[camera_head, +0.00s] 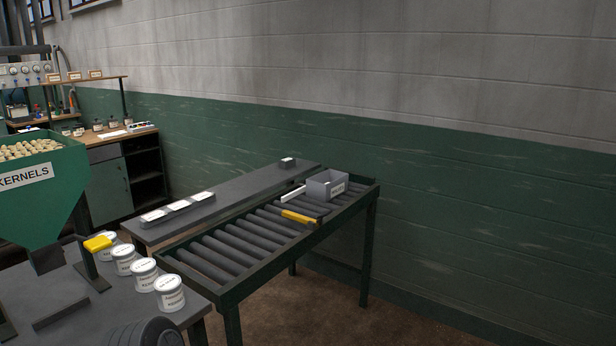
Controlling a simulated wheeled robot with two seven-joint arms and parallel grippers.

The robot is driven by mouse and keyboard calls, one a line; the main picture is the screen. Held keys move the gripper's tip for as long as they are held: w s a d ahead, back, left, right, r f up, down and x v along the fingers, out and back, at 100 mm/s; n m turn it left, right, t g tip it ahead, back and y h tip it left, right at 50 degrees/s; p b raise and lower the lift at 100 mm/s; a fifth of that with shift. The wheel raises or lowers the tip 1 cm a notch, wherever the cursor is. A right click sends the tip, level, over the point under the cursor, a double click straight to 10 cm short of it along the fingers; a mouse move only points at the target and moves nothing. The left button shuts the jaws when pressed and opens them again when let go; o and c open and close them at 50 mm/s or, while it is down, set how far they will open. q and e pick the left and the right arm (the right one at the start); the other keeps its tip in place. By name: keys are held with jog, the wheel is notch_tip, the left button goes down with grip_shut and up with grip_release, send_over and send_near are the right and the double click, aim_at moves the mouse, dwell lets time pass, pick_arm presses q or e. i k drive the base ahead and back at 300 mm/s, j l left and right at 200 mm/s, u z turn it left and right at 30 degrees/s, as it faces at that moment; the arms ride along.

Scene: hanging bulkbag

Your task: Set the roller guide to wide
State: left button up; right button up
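A roller table (230,245) with dark rollers in a green frame stands in the middle of the view. A yellow bar (298,216) lies across the rollers towards the far end, near the front rail. A white bar (292,193) lies behind it, near the back rail. I cannot tell for sure which of these is the roller guide, and no width setting is readable. A grey bin (318,187) with a white label sits at the far right end, just beyond both bars. Neither of my grippers shows.
A grey bench (240,200) with labelled boxes runs behind the rollers. At left, several white tubs (168,293) stand on a dark table beneath a green kernel hopper (40,200). A shelved cabinet (145,165) stands at the back left. Floor right of the rollers is clear.

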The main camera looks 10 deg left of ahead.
aim_at(294, 194)
jog(key=i+l+u, duration=0.15)
jog(key=i+l, duration=1.1)
jog(key=i, duration=0.35)
jog(key=i+l+u, duration=0.15)
jog(key=i+l, duration=1.25)
jog(key=i, duration=0.15)
